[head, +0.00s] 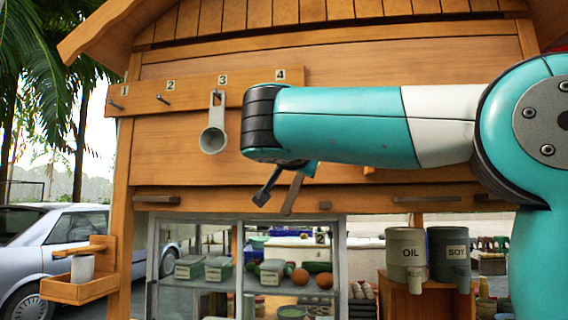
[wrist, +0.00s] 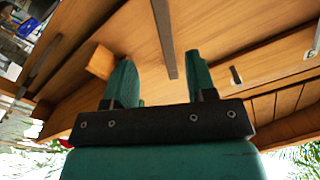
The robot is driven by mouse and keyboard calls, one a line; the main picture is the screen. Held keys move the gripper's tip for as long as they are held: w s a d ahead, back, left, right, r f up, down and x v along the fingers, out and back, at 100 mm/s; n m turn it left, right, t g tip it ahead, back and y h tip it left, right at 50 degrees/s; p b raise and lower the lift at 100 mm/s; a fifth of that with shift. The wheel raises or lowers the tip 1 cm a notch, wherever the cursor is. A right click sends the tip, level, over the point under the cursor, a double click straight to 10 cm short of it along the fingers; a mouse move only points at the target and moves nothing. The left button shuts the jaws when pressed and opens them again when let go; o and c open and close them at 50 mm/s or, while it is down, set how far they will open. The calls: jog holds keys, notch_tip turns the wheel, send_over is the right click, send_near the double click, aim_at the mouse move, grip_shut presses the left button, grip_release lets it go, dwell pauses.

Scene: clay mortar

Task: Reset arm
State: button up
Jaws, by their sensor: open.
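My arm reaches in from the right across the wooden front of the stall, bent at its teal and white links. My gripper (head: 268,196) hangs below the end of the arm, in front of the wooden wall. In the wrist view my gripper (wrist: 162,82) has its two green fingers apart. Nothing is held between them. A grey metal strip (wrist: 165,38) shows beyond the gap, against the wood; I cannot tell how far off it is.
A measuring scoop (head: 213,136) hangs from hook 3 of the numbered rail (head: 140,102). A glass cabinet (head: 238,262) with boxes and food stands below. OIL (head: 406,251) and SOY (head: 448,252) containers stand right. A cup (head: 83,268) sits in a wooden holder (head: 75,292) at left.

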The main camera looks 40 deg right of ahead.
jog(key=shift+v, duration=1.15)
jog(key=shift+w+a, duration=0.2)
jog(key=a+f+n+g+y, duration=0.1)
jog(key=a+f+n+y, duration=0.5)
jog(key=f, duration=0.5)
jog(key=a+f+n+g+y, duration=0.2)
jog(key=a+f+n+y, duration=0.45)
jog(key=f, duration=0.45)
jog(key=s+a+f+n+g+y, duration=0.1)
jog(key=s+a+f+n+g, duration=0.2)
jog(key=s+f, duration=0.2)
jog(key=s+a+f+n+g+y, duration=0.2)
jog(key=s+f, duration=0.4)
jog(key=s, duration=0.5)
jog(key=s+a+f+n+g+y, duration=0.1)
jog(key=s+a+f+n+g, duration=0.2)
jog(key=s, duration=0.5)
notch_tip(320, 180, down, 2)
jog(key=shift+a+f+n+g, duration=0.25)
jog(key=shift+a+n+g, duration=0.15)
jog(key=shift+g, duration=0.5)
